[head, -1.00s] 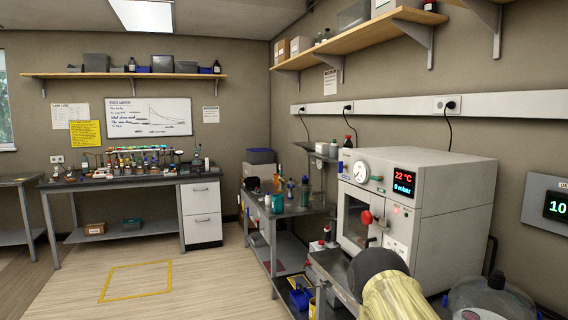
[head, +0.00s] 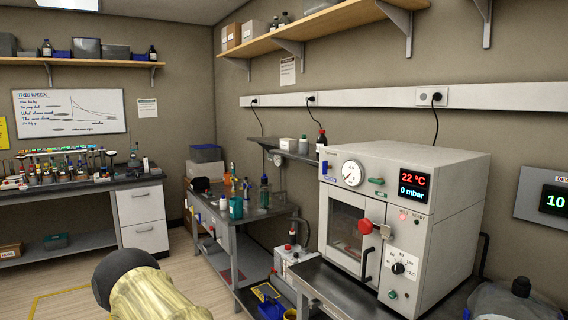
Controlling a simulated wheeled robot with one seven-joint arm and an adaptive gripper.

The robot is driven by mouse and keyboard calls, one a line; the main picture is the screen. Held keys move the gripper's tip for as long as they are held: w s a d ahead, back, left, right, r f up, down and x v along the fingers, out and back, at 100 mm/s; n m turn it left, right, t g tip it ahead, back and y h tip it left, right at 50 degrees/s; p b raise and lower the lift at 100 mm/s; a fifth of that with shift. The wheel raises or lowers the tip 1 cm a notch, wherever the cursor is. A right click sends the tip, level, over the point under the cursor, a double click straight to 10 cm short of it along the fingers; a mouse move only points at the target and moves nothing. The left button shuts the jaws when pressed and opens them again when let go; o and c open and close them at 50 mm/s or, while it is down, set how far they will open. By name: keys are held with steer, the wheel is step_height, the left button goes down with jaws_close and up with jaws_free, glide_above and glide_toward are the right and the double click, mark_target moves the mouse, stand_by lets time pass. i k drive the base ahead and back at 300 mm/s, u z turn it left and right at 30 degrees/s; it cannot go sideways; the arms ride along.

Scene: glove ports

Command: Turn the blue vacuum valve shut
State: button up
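The blue vacuum valve (head: 324,168) shows as a small blue handle on the upper left of the oven front, left of the round gauge (head: 352,174). Its handle looks roughly upright, and a blue label (head: 329,178) sits just below it. The valve is small here, so its exact setting is hard to tell. The vacuum oven (head: 405,205) is a pale box whose display (head: 413,185) reads 22 °C and 0 mbar. Part of my arm, in a yellowish sleeve with a dark rounded end, shows at the bottom left, apart from the oven. My gripper's fingers are not in view.
A green valve (head: 376,181) sits right of the gauge. A red knob (head: 366,226) and a door handle (head: 368,264) stick out from the oven front. A cluttered side bench (head: 265,212) stands left of it. A wooden shelf (head: 330,22) hangs above.

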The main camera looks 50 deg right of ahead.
mark_target(325, 166)
steer(key=z, duration=0.5)
steer(key=i, duration=1.2)
steer(key=z, duration=0.9)
